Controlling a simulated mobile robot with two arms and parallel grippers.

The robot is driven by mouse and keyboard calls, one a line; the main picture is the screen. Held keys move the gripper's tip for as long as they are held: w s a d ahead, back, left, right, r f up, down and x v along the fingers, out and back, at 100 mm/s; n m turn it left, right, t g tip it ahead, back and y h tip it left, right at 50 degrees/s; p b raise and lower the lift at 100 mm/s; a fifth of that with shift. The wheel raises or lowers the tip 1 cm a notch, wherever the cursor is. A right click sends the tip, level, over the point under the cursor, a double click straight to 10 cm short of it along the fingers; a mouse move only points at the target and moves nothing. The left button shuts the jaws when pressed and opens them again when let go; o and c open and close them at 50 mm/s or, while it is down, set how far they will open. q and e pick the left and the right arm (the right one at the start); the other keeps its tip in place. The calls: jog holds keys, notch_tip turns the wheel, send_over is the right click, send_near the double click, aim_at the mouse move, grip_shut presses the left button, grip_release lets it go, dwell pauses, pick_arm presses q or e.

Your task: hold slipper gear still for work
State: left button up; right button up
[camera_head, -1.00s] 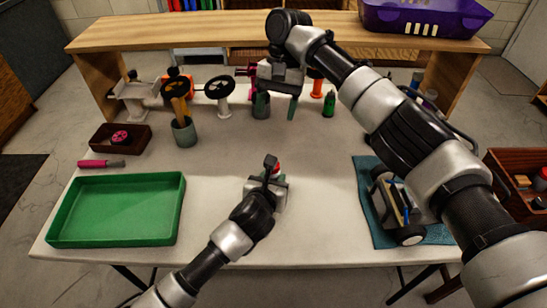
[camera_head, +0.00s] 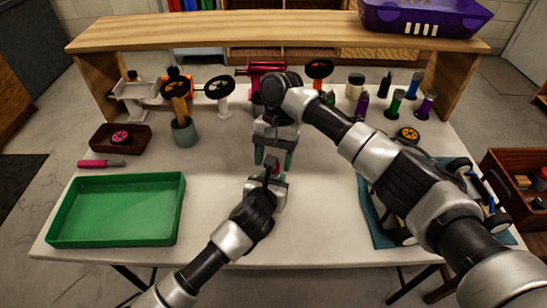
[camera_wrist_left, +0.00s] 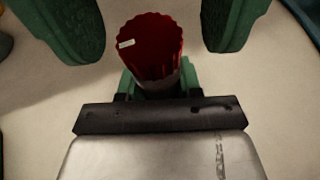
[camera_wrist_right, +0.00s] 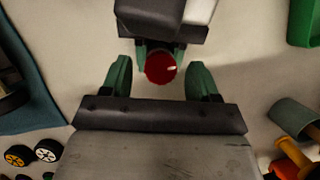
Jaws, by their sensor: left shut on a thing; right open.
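The slipper gear is a red ribbed cylinder with a small white mark on top; it shows in the left wrist view (camera_wrist_left: 150,42), the right wrist view (camera_wrist_right: 160,68) and, small, the head view (camera_head: 274,168). My left gripper (camera_head: 268,178) is shut on it near the middle of the table, with its green fingers low on the gear in the left wrist view. My right gripper (camera_head: 273,158) is open just above and behind it. In the right wrist view its two green fingers (camera_wrist_right: 160,80) stand on either side of the gear, with gaps visible.
A green tray (camera_head: 118,238) is at the left. A car on a blue mat (camera_head: 384,236) is at the right, partly hidden by my right arm. A cup of tools (camera_head: 184,134), a brown box (camera_head: 103,137) and several bottles stand farther back. A pink-handled tool (camera_head: 94,163) lies behind the tray.

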jog(key=shift+f, duration=0.1)
jog(key=c, duration=0.9)
jog(key=shift+c, duration=0.2)
jog(key=shift+n, duration=0.3)
jog(key=n, duration=0.1)
jog(key=n+h, duration=0.1)
jog(key=shift+a+n, duration=0.2)
jog(key=shift+n, duration=0.1)
jog(key=n+h, duration=0.2)
jog(key=n, duration=0.4)
jog(key=n+t+h, duration=0.1)
jog(key=n, duration=0.1)
jog(key=shift+s+a, duration=0.1)
jog(key=shift+a, duration=0.1)
jog(key=shift+n+t+h, duration=0.4)
jog(key=shift+n+h, duration=0.1)
jog(key=shift+n, duration=1.2)
jog(key=shift+s, duration=0.1)
